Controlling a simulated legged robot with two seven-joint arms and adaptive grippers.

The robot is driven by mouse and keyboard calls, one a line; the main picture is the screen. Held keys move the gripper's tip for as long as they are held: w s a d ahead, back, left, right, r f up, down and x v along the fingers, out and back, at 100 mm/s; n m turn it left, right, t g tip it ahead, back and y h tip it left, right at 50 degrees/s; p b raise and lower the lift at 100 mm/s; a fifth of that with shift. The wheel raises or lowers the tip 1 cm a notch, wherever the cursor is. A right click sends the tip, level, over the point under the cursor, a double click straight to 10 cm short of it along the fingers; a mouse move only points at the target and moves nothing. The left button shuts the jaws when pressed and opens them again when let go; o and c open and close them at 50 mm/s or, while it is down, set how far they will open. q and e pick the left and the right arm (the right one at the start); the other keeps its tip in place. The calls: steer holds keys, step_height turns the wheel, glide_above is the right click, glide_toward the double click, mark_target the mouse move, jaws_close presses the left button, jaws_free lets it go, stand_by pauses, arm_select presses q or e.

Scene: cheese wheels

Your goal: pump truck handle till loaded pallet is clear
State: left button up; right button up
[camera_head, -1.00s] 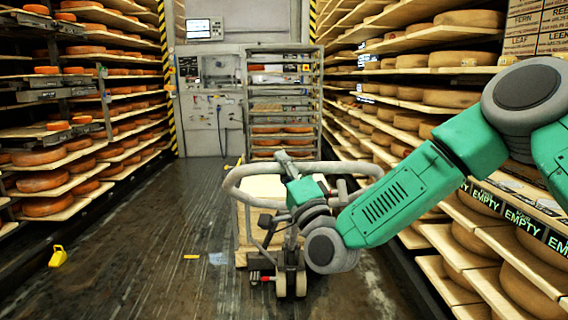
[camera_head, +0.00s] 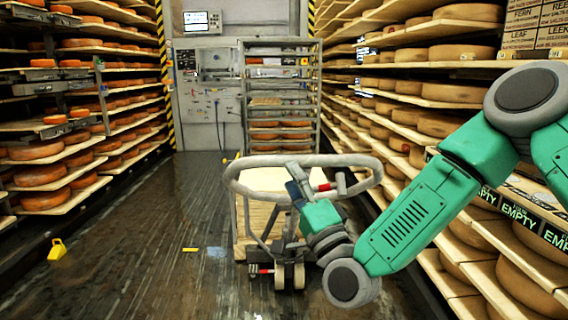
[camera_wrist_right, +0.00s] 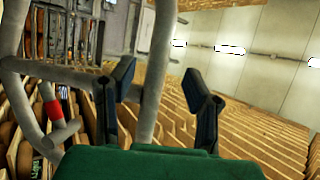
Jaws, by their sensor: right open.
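The pallet truck (camera_head: 262,235) stands in the aisle ahead. Its grey looped handle (camera_head: 232,178) faces me and has a red part (camera_head: 324,187) inside the loop. Behind the handle is the pale wooden pallet load (camera_head: 258,215), partly hidden by the truck; its underside and any gap to the floor cannot be made out. My right gripper (camera_head: 293,180) is at the loop's middle, fingers pointing up. In the right wrist view my right gripper (camera_wrist_right: 160,88) is open, with a grey handle tube (camera_wrist_right: 154,75) showing between its fingers; contact cannot be told. My left gripper is not in view.
Cheese shelves line the left (camera_head: 85,190) and right (camera_head: 470,240) sides closely. A wheeled rack (camera_head: 281,102) stands behind the truck. A yellow object (camera_head: 57,249) lies on the floor at left. The wet floor (camera_head: 140,260) left of the truck is mostly clear.

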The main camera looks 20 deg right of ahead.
mark_target(277, 165)
steer(key=v, duration=0.4)
steer(key=shift+s+a+f, duration=0.15)
steer(key=shift+s+f, duration=0.1)
steer(key=shift+s, duration=0.15)
steer(key=s+a+r+m+g+h, duration=0.1)
steer(key=s+r+m+g+h, duration=0.1)
steer(key=s+r+g, duration=0.15)
steer(key=x, duration=0.4)
steer(key=b+x, duration=0.1)
steer(key=x, duration=0.3)
steer(key=f+b+x, duration=0.1)
steer(key=x, duration=0.4)
steer(key=shift+w+a, duration=0.1)
steer(key=shift+w, duration=0.1)
